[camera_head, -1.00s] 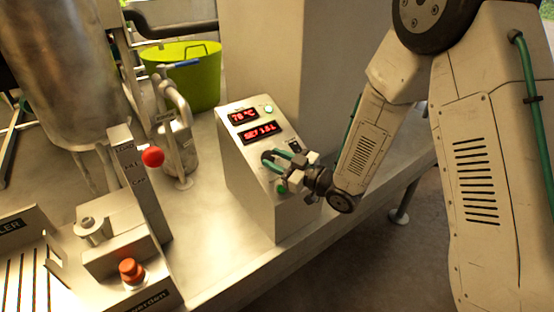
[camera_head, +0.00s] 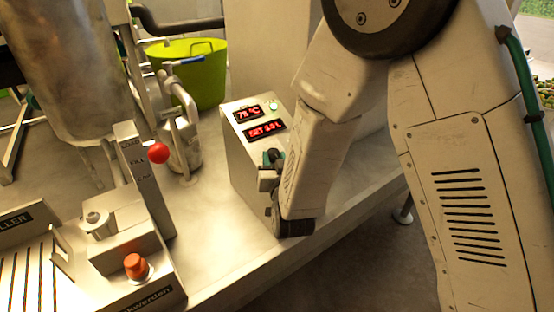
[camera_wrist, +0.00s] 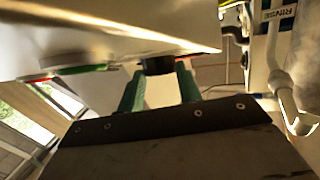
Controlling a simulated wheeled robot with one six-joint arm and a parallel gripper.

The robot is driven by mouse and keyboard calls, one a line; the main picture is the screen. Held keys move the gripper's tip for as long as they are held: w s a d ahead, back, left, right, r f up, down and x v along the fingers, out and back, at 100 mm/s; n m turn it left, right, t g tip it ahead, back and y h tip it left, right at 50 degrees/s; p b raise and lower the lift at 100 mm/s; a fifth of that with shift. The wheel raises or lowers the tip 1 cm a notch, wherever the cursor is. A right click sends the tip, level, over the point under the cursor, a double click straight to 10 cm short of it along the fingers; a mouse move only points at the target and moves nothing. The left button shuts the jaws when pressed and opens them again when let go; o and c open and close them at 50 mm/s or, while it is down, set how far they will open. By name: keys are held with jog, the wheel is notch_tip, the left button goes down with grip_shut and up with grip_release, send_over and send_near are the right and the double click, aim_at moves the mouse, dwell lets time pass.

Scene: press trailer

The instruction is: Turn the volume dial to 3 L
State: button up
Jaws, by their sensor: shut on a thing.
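The control box (camera_head: 240,170) stands on the steel table with its sloped panel facing me. Its upper red display (camera_head: 248,114) reads about 78 °C. The lower red display (camera_head: 265,130) reads SET with a value in L; the digits are too blurred to be sure of. My gripper (camera_head: 272,158) is at the panel below the displays, shut on the volume dial. The dark dial (camera_wrist: 158,65) shows in the wrist view between the green fingers. In the head view my gripper and arm hide the dial and the lower right of the panel.
Left of the box are a steel jug-like vessel (camera_head: 180,150), a lever with a red ball (camera_head: 158,153) and an orange button (camera_head: 136,264). A green tub (camera_head: 205,85) stands behind. Bare table lies in front.

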jog(key=shift+a+r+m+h, duration=0.1)
jog(key=shift+a+m+h, duration=0.05)
jog(key=shift+m+h, duration=0.6)
jog(key=shift+h, duration=0.35)
jog(key=o, duration=1)
jog(key=shift+w, duration=0.1)
jog(key=s, duration=0.8)
jog(key=shift+d+r, duration=0.1)
jog(key=shift+d, duration=0.1)
jog(key=shift+w, duration=0.1)
